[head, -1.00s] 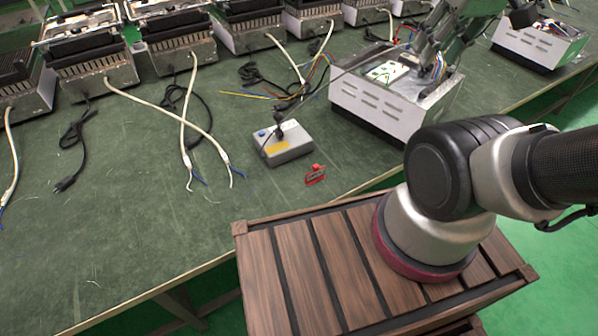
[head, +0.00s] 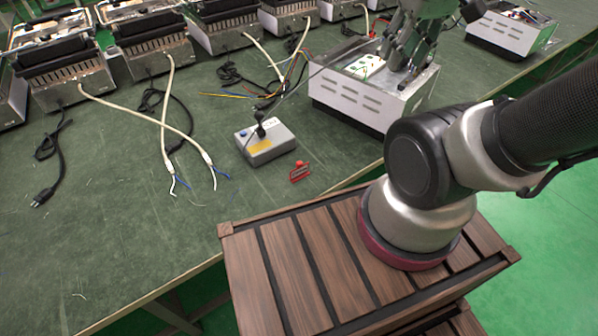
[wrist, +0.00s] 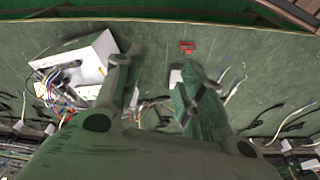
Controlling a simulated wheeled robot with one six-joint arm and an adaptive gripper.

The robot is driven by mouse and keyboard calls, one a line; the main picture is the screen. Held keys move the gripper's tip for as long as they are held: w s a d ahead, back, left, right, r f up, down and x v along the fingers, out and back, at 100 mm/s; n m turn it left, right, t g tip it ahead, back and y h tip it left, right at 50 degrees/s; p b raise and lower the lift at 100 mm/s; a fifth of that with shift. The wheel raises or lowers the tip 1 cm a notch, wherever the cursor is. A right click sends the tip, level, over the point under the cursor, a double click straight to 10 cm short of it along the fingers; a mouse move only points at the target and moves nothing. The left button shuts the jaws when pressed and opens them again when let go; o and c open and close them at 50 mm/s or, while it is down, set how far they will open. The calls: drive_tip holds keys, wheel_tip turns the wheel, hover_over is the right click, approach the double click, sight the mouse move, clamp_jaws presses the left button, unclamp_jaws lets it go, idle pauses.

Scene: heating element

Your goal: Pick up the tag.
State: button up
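The tag appears to be the small red piece (head: 300,172) lying flat on the green table, just right of a grey box with a black knob. It also shows in the wrist view (wrist: 187,46) near the top, beyond my fingers. My gripper (head: 408,58) is over the open white metal housing at the upper right, well away from the red piece. In the wrist view my two fingers (wrist: 155,66) are spread apart with nothing between them.
The grey box (head: 266,143) sits close to the red piece. The white housing (head: 360,105) has loose coloured wires. Several heaters line the back with cables trailing forward. A wooden crate (head: 290,260) stands in front of the table.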

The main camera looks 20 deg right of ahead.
drive_tip(key=w+a+f+m+g+y, duration=0.1)
drive_tip(key=w+a+f+g, duration=0.15)
drive_tip(key=f, duration=0.45)
drive_tip(key=w+a+f+m+g+y, duration=0.1)
drive_tip(key=w+a+f+g, duration=0.15)
drive_tip(key=f, duration=0.45)
drive_tip(key=m+t+y, duration=0.1)
drive_tip(key=m+y, duration=0.1)
drive_tip(key=m, duration=1.1)
approach(301, 162)
drive_tip(key=w+x, duration=0.1)
drive_tip(key=x, duration=0.8)
drive_tip(key=s+x, duration=0.1)
drive_tip(key=x, duration=0.2)
drive_tip(key=shift+r, duration=0.1)
drive_tip(key=shift+d, duration=0.1)
clamp_jaws()
